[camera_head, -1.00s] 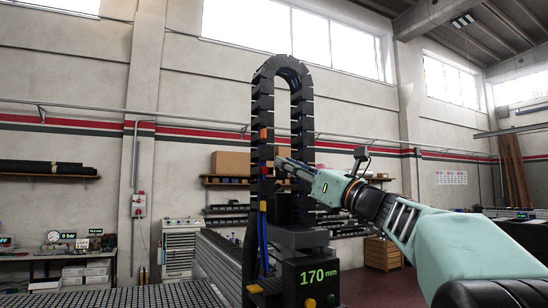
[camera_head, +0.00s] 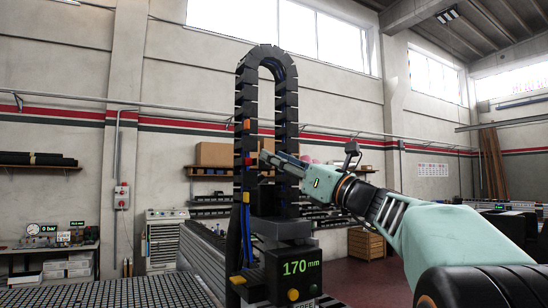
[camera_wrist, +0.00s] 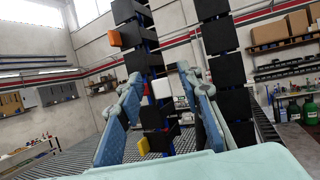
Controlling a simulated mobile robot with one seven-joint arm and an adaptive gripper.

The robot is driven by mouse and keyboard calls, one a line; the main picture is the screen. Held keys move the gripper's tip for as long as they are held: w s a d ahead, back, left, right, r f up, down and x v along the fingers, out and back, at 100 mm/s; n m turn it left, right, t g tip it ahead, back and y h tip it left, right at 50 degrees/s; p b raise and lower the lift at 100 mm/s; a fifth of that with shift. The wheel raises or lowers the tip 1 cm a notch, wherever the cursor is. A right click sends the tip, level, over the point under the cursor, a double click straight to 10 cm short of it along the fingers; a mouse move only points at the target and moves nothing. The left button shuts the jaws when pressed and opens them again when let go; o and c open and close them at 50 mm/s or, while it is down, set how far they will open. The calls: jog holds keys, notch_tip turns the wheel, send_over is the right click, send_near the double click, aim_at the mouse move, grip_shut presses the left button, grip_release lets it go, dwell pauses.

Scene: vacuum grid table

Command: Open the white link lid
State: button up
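The white link lid (camera_wrist: 161,88) is a small white block on the near run of the black cable chain (camera_wrist: 133,62) in the wrist view. I cannot make it out in the head view, where my gripper is in front of the chain. My gripper (camera_wrist: 160,78) is open, with one blue-padded finger on each side of the white lid in the picture. Nothing is between the pads that I can see as held, and contact with the lid cannot be told. In the head view my gripper (camera_head: 264,158) points left at the chain (camera_head: 245,110).
An orange lid (camera_wrist: 115,39), a red lid (camera_wrist: 147,71) and a yellow lid (camera_wrist: 146,140) sit on the same chain run. The second chain run (camera_wrist: 222,70) is close by the right finger. A black unit reading 170 mm (camera_head: 294,272) stands below, beside the grid table (camera_head: 80,291).

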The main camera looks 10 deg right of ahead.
jog(key=v, duration=1)
jog(key=shift+s+d, duration=0.15)
jog(key=shift+s, duration=0.05)
